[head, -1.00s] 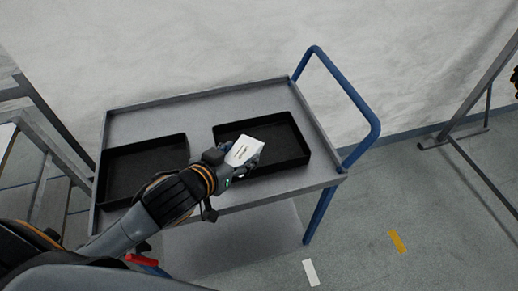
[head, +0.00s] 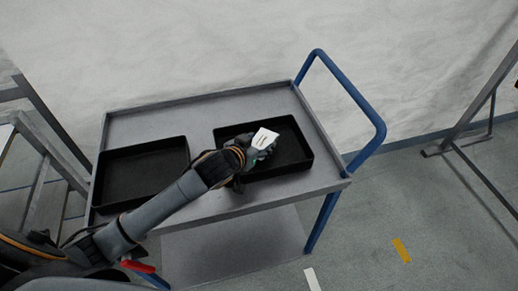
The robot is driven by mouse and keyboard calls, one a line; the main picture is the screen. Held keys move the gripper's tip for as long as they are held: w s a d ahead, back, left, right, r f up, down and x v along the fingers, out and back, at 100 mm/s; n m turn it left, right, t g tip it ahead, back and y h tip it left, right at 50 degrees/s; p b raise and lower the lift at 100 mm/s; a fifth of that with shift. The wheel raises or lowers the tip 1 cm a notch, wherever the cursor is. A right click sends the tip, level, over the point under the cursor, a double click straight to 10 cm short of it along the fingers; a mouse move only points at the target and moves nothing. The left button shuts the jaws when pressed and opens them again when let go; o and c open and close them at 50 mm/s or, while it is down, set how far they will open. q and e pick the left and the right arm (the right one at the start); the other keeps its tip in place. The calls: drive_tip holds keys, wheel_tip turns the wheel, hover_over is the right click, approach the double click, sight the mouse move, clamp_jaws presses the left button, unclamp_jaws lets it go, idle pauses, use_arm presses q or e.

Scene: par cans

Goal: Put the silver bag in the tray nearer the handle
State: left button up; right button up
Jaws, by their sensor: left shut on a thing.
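The silver bag (head: 265,138) shows as a small pale packet with dark marks. My left gripper (head: 257,149) is shut on it and holds it over the right-hand black tray (head: 302,172), the one nearer the blue handle (head: 347,86). My gripper and wrist hide part of this tray. I cannot tell how high the bag is above the tray floor. The other black tray (head: 135,178) lies to the left and looks empty. My right gripper is not in view.
Both trays stand on a grey cart (head: 200,106) with a raised rim. A dark metal frame (head: 473,118) stands on the right and a step-like frame (head: 38,150) on the left. The floor right of the cart is clear.

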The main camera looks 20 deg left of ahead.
use_arm(q)
drive_tip(key=shift+s+f, duration=0.1)
drive_tip(key=shift+f, duration=1.15)
drive_tip(key=shift+f, duration=0.1)
drive_tip(key=o, duration=1.1)
drive_tip(key=shift+o, duration=0.4)
